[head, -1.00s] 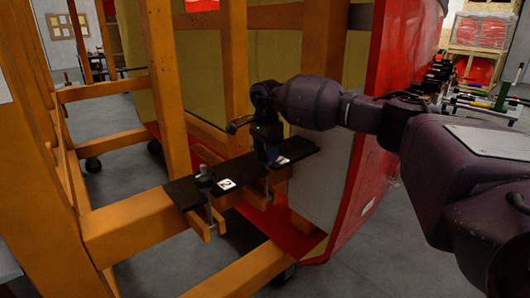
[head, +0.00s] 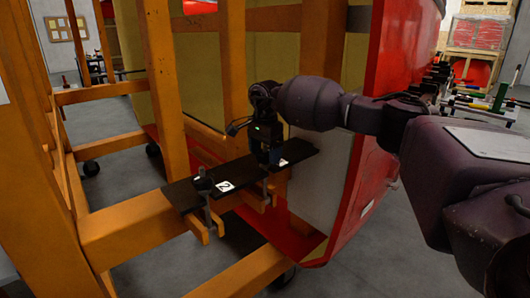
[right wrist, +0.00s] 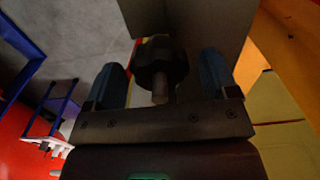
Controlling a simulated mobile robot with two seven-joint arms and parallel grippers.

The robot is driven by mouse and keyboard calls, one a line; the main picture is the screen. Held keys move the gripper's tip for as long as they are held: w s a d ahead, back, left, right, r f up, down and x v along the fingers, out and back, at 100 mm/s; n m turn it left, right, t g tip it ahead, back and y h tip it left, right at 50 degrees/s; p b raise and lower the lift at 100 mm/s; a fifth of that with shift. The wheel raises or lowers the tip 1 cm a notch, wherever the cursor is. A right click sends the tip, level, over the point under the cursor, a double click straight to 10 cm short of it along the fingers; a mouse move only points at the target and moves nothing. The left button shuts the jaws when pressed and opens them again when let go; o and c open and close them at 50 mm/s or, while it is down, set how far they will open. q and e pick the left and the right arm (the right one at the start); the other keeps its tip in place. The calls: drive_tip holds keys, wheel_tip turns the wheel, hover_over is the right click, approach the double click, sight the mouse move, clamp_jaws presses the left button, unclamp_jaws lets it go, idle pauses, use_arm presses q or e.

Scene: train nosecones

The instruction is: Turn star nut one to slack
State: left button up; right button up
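My right gripper (head: 270,166) points down at the far right part of the dark plate (head: 240,170), over the place beside a partly hidden white label (head: 283,162). In the right wrist view, a dark star nut (right wrist: 160,60) on a threaded stud sits between my two blue fingers. The fingers are apart, with a gap visible on the nut's right side; contact on the left is unclear. The label's number cannot be read, so I cannot confirm from it that this is nut one. A second star nut (head: 203,183) stands beside the label "2" (head: 225,187). My left gripper is out of view.
The plate rests on an orange frame (head: 130,230) with upright posts at left and behind. A red nosecone shell (head: 395,90) curves close by on the right, behind my right arm. Clamp brackets (head: 212,222) hang below the plate. Open grey floor lies at the lower right.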

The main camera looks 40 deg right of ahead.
drive_tip(key=shift+f, duration=0.15)
wheel_tip(320, 180, up, 11)
drive_tip(key=shift+f+p, duration=0.1)
drive_tip(key=shift+p, duration=0.2)
idle(0.3)
idle(0.4)
drive_tip(key=shift+s, duration=0.1)
